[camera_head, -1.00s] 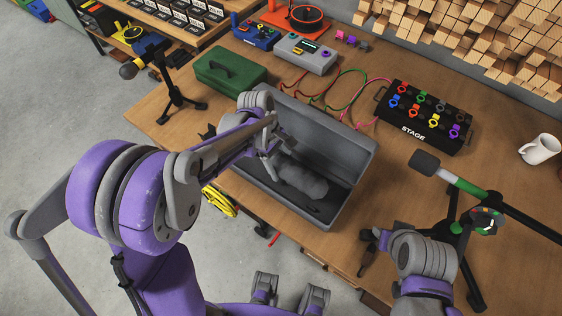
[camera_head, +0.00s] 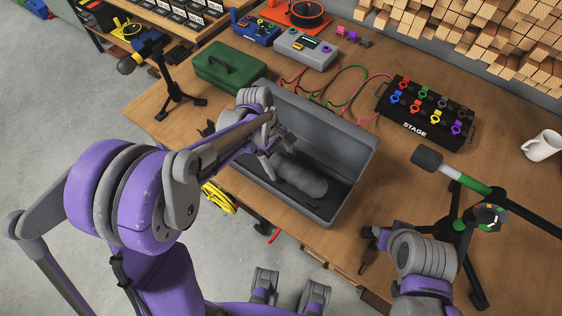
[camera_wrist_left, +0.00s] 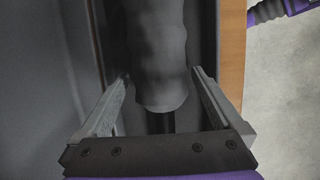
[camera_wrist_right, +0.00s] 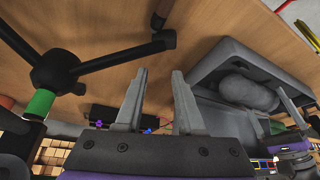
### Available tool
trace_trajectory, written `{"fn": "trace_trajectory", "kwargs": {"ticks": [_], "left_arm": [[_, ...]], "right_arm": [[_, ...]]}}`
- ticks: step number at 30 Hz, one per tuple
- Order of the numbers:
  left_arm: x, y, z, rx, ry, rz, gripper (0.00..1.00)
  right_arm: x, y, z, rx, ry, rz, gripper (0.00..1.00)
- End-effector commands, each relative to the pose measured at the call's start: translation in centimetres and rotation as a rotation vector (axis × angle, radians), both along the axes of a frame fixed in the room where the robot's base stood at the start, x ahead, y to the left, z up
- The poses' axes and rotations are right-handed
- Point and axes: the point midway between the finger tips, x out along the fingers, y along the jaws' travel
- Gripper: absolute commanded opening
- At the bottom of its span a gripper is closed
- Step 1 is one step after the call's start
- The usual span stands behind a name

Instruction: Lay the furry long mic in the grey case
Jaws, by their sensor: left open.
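The furry long mic (camera_head: 302,176) is a thick grey cylinder lying lengthwise inside the open grey case (camera_head: 345,212). It also shows in the left wrist view (camera_wrist_left: 158,45) and in the right wrist view (camera_wrist_right: 246,90). My left gripper (camera_head: 268,158) is at the mic's left end, inside the case. In the left wrist view its fingers (camera_wrist_left: 159,78) are open, one on each side of the mic's end, with visible gaps. The far end of the mic is outside that view. My right gripper (camera_wrist_right: 159,74) is open and empty, right of the case over the table's front edge.
A green box (camera_head: 230,70) and a small tripod (camera_head: 175,95) stand left of and behind the case. A black stage box (camera_head: 425,112) is behind it to the right. A mic on a boom stand (camera_head: 465,180) and a white mug (camera_head: 541,146) are at the right.

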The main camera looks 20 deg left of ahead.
Motion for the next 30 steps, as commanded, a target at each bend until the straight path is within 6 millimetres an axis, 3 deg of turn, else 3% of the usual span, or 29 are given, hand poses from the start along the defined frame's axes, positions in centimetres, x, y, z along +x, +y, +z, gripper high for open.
{"fn": "trace_trajectory", "kwargs": {"ticks": [9, 15, 30], "left_arm": [[0.7, 1.8, 5.9, 0.000, 0.000, 0.002, 1.00], [1.0, 2.7, 8.7, 0.000, -0.001, 0.001, 1.00], [1.1, 3.0, 9.5, 0.000, 0.000, 0.000, 1.00]], "right_arm": [[0.1, 0.0, 0.6, 0.000, -0.003, 0.000, 0.38], [0.2, 0.0, 0.8, 0.000, -0.003, 0.000, 0.38], [0.2, 0.0, 0.9, 0.000, -0.004, 0.000, 0.38]]}}
